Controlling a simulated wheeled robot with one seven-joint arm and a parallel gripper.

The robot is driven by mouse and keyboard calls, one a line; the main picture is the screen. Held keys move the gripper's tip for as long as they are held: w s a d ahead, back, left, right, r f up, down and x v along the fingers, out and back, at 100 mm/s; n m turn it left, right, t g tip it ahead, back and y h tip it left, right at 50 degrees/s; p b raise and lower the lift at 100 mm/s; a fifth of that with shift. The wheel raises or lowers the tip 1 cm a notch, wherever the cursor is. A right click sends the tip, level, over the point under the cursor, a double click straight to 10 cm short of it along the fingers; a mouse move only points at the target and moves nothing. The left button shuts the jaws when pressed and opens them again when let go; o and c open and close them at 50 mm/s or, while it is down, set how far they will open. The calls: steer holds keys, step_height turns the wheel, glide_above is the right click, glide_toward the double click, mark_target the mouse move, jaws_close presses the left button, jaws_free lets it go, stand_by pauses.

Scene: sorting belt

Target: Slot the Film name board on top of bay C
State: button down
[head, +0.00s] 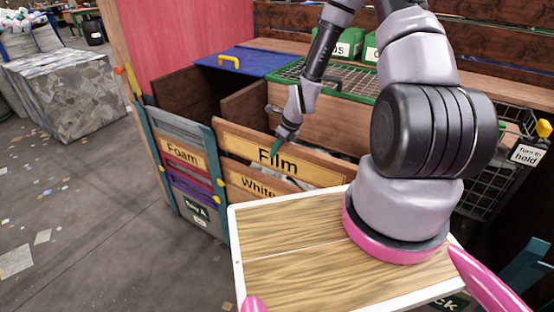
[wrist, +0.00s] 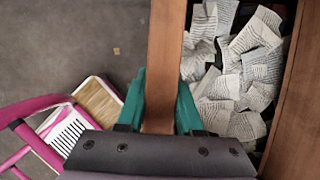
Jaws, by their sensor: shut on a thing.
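The Film name board (head: 318,168) is a brown wooden board with a yellow "Film" plate. My gripper (head: 276,147) is shut on its top edge. In the wrist view the green fingers of my gripper (wrist: 160,106) stand on both sides of the board (wrist: 163,50), seen edge-on. The board is above a bay front with a yellow "White…" plate (head: 255,186), partly hidden by my tray. I cannot tell whether the Film board is seated or just held there. No letter C is readable.
White printed paper scraps (wrist: 240,75) fill the bay beside the board. A "Foam" board (head: 182,153) is on the bay to the left. A blue lid (head: 245,60) and a green-rimmed wire basket (head: 335,80) lie behind. Open floor (head: 80,200) is at left.

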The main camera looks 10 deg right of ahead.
step_height(320, 180, up, 14)
stand_by(0.4)
